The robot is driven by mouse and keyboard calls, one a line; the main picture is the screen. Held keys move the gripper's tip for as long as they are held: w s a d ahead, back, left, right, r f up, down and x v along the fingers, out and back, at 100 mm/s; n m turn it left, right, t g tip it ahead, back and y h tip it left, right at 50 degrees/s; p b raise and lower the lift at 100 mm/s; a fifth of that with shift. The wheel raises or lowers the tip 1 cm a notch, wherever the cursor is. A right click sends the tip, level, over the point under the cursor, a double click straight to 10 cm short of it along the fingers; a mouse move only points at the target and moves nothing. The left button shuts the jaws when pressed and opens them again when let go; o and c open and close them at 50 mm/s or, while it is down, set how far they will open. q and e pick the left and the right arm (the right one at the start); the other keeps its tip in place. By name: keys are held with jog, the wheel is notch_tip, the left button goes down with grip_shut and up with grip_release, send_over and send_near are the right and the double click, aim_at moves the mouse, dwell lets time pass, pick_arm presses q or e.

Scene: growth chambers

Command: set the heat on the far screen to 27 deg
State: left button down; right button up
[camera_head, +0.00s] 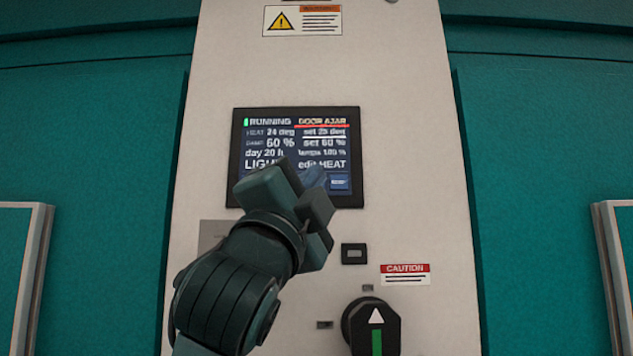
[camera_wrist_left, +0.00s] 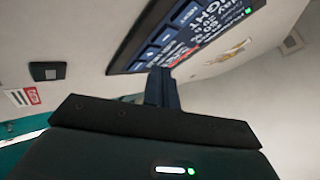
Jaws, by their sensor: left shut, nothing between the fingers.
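The dark screen (camera_head: 292,142) is set in the pale panel. It reads RUNNING, DOOR AJAR, HEAT 24 deg and what looks like set 25 deg, underlined, with edit HEAT lower right. My left gripper (camera_head: 314,182) is shut and empty, in front of the screen's lower part, hiding most of its button row. In the left wrist view the screen (camera_wrist_left: 190,35) appears turned, with several buttons and a NEXT label. The shut fingers (camera_wrist_left: 160,80) reach close to its edge there; I cannot tell whether they touch it. My right gripper is not in view.
Below the screen are a small black switch (camera_head: 354,254), a CAUTION label (camera_head: 405,274) and a black knob (camera_head: 371,328) with a white arrow and green stripe. A warning label (camera_head: 302,20) sits above. Teal walls (camera_head: 545,150) flank the panel.

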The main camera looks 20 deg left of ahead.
pick_arm(q)
jog(key=shift+w, duration=0.15)
jog(key=shift+w+a, duration=0.1)
jog(key=shift+w, duration=0.15)
dwell(0.4)
